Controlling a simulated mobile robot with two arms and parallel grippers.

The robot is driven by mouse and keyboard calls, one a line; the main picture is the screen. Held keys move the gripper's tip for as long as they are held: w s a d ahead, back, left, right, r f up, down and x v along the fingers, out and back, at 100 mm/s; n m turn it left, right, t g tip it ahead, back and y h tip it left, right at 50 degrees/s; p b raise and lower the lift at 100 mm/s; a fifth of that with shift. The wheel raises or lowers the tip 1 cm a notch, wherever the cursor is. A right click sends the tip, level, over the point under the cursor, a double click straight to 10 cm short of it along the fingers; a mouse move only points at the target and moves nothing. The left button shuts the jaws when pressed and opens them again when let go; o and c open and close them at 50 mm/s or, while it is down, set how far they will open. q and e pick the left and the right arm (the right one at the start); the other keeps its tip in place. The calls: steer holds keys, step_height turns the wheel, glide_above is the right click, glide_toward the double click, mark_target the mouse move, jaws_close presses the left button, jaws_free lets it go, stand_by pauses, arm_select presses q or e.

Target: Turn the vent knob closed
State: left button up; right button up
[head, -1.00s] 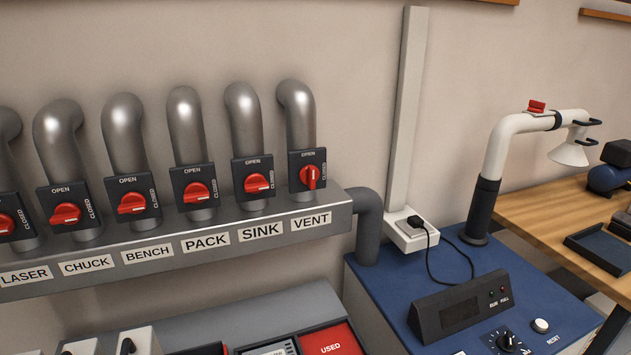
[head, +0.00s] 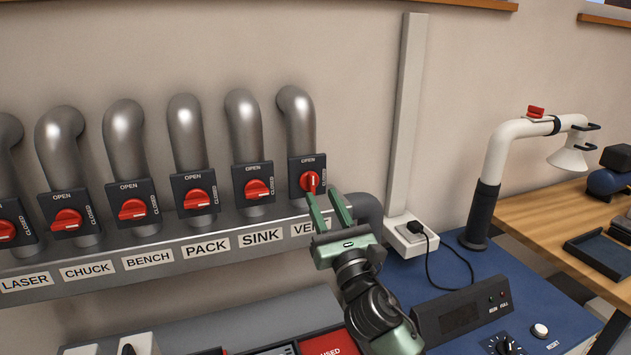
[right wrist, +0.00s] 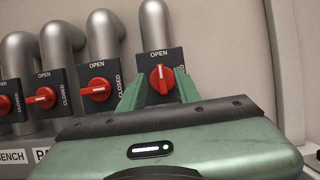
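The vent knob (head: 310,182) is a red knob on a dark plate at the right end of the row, above the VENT label. Its handle stands upright, toward OPEN. It also shows in the right wrist view (right wrist: 161,78), between my fingers as seen there. My right gripper (head: 321,195) is open and empty, its green fingers reaching up toward the knob from below and to the right. The fingers also show in the right wrist view (right wrist: 158,90). Whether they touch the knob I cannot tell. The gripper hides part of the VENT label. My left gripper is not in view.
The sink knob (head: 257,188) and several similar red knobs stand to the left on grey pipes above a grey manifold (head: 160,253). A blue cabinet (head: 410,275) with a dark display box (head: 460,315) stands below right.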

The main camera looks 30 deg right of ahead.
mark_target(313, 179)
steer(key=p+x, duration=0.1)
steer(key=x, duration=0.4)
steer(key=shift+w+r, duration=0.1)
steer(key=shift+w, duration=0.15)
steer(key=shift+d, duration=0.1)
jaws_close()
